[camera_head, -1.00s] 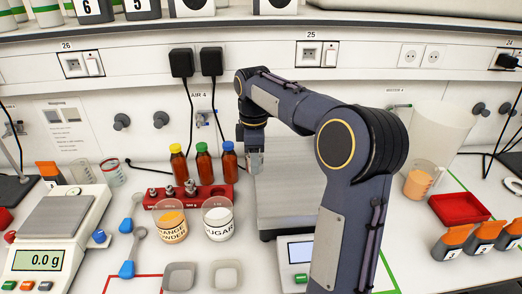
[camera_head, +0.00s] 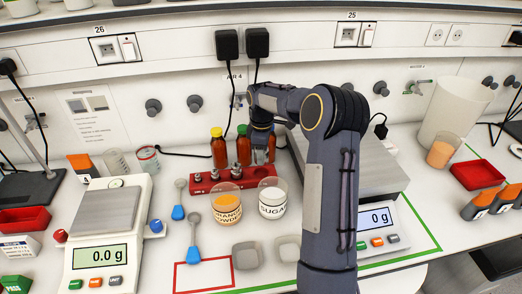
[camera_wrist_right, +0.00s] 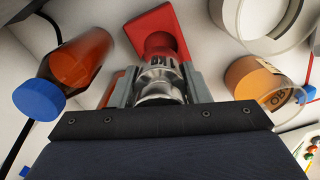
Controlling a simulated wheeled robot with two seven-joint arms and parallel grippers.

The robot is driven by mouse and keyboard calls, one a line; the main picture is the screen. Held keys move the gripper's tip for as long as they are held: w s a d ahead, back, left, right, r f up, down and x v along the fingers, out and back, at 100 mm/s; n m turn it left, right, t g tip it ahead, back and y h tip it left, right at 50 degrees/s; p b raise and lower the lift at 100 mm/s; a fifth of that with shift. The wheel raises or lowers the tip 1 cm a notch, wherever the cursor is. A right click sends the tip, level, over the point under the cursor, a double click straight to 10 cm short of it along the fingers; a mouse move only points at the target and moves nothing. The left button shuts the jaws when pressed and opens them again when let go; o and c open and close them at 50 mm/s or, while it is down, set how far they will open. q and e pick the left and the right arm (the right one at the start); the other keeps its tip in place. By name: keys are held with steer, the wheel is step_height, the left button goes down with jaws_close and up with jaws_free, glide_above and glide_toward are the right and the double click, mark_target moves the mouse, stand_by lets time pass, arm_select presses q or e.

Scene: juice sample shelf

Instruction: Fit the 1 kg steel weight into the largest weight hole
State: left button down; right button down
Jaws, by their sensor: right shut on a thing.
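My right gripper (camera_head: 261,152) is above the right end of the red weight rack (camera_head: 205,187), beside the blue-capped bottle. In the right wrist view the gripper (camera_wrist_right: 160,88) is shut on the shiny steel weight (camera_wrist_right: 160,78), with a finger on each side. Beyond the weight the red rack (camera_wrist_right: 168,22) shows a round hollow, partly covered by the weight. I cannot tell whether the weight's end is inside it. Smaller steel weights (camera_head: 197,178) stand in the left part of the rack. My left gripper is not in view.
Bottles with yellow, green and blue caps (camera_head: 243,147) stand just behind the rack. Beakers of orange powder (camera_head: 227,205) and sugar (camera_head: 272,200) stand in front. A large scale (camera_head: 378,165) lies right, a small scale (camera_head: 105,215) left.

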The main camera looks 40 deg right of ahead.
steer(key=shift+f+b, duration=1.7)
steer(key=shift+f, duration=0.4)
steer(key=shift+r, duration=0.15)
steer(key=shift+p, duration=0.4)
steer(key=shift+f+b, duration=0.65)
steer(key=shift+f, duration=0.35)
steer(key=shift+f, duration=0.4)
